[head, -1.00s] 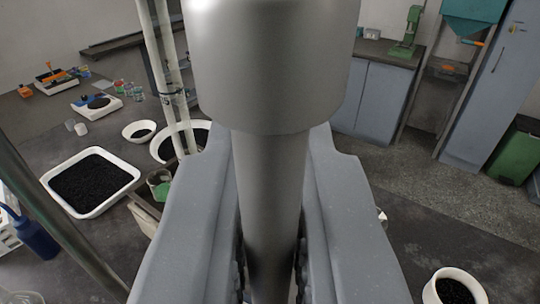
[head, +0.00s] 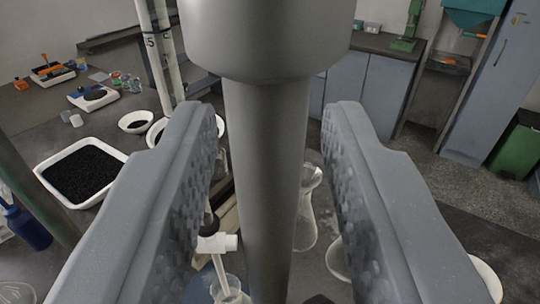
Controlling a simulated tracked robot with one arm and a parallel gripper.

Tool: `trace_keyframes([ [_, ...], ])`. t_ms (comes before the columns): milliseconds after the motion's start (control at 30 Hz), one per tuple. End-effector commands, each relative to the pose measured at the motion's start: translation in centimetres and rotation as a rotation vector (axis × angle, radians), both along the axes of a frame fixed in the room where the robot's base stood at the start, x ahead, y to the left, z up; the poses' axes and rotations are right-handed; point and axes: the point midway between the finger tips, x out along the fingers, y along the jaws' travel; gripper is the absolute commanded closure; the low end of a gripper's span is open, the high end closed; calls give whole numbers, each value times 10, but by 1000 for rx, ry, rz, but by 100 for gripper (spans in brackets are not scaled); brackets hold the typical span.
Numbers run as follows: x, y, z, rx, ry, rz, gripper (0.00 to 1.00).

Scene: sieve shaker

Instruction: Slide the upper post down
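The upper post (head: 265,160) is a smooth grey metal shaft standing upright in the middle of the head view. Its top is a wider cylinder (head: 265,35), cut off by the picture's upper edge. My gripper (head: 272,115) is open, with one grey finger on each side of the narrow shaft. A clear gap shows between the shaft and each textured inner finger face, so neither finger touches it. The fingertips are just beyond the shaft, below the wide part. The shaft's lower end is out of view.
Glassware (head: 308,215) stands behind the post to the right, and a white fitting (head: 216,243) is at lower left. A white tray of black grains (head: 118,149) and small bowls (head: 136,122) are on the left bench. A dark slanting rod crosses the left edge. Cabinets line the back right.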

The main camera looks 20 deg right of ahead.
Motion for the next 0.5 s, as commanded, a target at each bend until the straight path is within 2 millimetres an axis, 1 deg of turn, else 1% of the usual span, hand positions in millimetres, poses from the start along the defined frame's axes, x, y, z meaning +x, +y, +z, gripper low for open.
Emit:
trace_keyframes([
  [233, -9, 5, 0, -2, -3, 4, 68],
  [500, -37, 11, -1, 0, -3, 0, 68],
])
